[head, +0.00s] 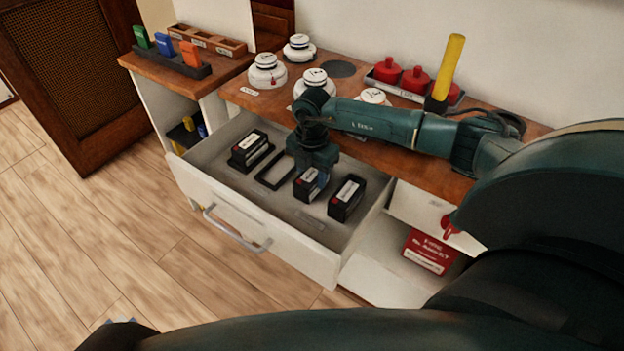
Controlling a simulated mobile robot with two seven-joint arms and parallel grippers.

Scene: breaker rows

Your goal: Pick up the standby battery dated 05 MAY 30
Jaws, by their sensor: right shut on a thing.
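Several black batteries with white labels and red corner marks are in the open drawer (225,195). My right gripper (313,172) points down into the drawer and is shut on a battery (308,186), the middle one of the row. Part of its top is hidden by the gripper. I cannot tell whether it is lifted. Another battery (347,197) stands just to its right, and a stacked pair (250,147) is at the left. An empty black frame (276,170) lies between. The dates are too small to read. My left gripper is not in view.
The wooden counter (235,92) behind the drawer holds white round detectors (267,72), red-topped items (388,70) and a yellow-handled tool (448,68). A rack with green, blue and orange pieces (190,54) is at left. A red sign (430,250) is right, below.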

